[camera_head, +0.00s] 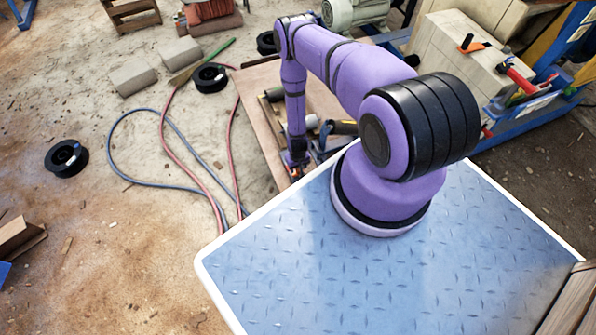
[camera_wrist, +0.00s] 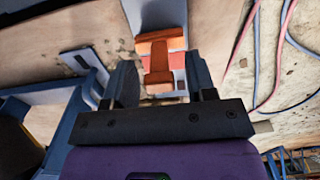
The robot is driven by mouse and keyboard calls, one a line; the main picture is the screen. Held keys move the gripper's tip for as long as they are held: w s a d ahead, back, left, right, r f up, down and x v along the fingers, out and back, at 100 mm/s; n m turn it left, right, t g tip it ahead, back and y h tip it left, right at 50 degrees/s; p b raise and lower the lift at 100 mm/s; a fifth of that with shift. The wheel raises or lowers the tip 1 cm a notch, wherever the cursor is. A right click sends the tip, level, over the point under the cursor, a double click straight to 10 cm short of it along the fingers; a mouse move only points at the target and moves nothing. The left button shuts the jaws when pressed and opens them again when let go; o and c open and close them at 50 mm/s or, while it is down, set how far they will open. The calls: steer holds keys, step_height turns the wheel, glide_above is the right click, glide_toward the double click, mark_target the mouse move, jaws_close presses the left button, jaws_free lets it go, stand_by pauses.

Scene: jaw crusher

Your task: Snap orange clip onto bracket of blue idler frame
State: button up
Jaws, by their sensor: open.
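The blue idler frame (camera_wrist: 62,108) shows at the left of the wrist view and beside my gripper in the head view (camera_head: 323,146). Its bracket cannot be clearly made out.
The wooden board (camera_head: 255,128) carries dark rollers (camera_head: 343,127). Red and blue hoses (camera_head: 172,140) lie on the ground to its left, with black spools (camera_head: 210,78). A cream cabinet (camera_head: 455,65) with tools on top and blue steelwork (camera_head: 525,115) stand at the right.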

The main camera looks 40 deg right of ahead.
jaws_close()
steer(key=shift+r, duration=0.15)
steer(key=shift+r, duration=2.3)
steer(key=shift+r, duration=0.1)
